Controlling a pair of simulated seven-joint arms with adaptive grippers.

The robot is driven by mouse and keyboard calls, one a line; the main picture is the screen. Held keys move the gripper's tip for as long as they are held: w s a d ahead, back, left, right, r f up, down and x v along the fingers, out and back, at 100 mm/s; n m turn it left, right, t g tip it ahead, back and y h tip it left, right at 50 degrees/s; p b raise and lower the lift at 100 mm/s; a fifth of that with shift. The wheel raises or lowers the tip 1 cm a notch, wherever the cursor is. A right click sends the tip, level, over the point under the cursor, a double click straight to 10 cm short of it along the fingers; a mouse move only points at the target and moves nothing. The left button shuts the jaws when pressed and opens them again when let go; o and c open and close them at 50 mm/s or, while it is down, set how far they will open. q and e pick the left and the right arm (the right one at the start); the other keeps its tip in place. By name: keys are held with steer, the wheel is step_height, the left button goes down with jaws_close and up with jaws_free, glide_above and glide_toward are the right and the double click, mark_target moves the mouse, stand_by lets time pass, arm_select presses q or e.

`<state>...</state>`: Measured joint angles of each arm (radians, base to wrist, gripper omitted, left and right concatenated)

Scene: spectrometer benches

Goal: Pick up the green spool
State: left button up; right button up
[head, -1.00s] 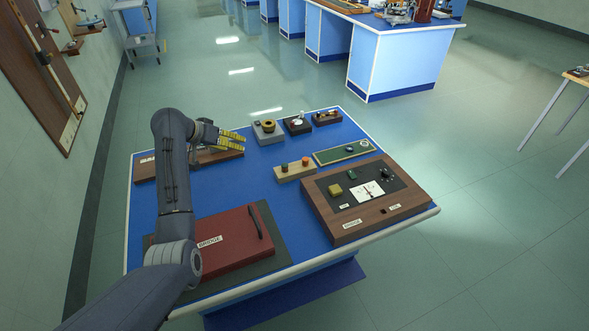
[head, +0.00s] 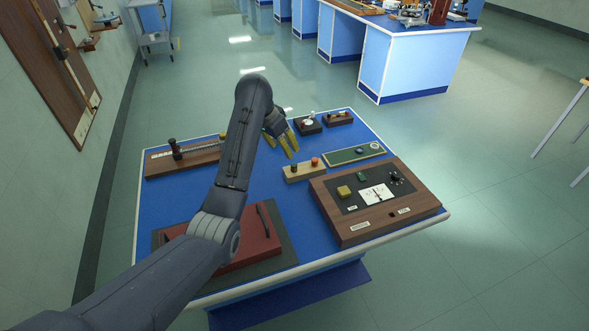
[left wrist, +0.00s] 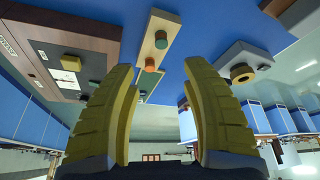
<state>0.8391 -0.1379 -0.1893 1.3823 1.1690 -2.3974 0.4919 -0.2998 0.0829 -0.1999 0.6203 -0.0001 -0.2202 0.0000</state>
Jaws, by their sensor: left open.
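My left gripper (head: 284,143) has yellow fingers, open and empty, just behind and left of the block. In the left wrist view its fingertips (left wrist: 160,68) spread either side of the block's picture, apart from the spools. My right gripper is out of view.
A wooden instrument box (head: 349,217) stands right of the block, and a green board (head: 340,158) lies behind it. Small dark-based pieces (head: 308,126) stand at the back edge. A dark red case (head: 262,245) is at front left. Blue tabletop is bare left of the block.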

mark_target(293, 165)
arm_select(q)
steer(key=shift+x, duration=6.8)
steer(key=shift+w+a, duration=0.1)
steer(key=shift+a, duration=0.05)
jaws_close()
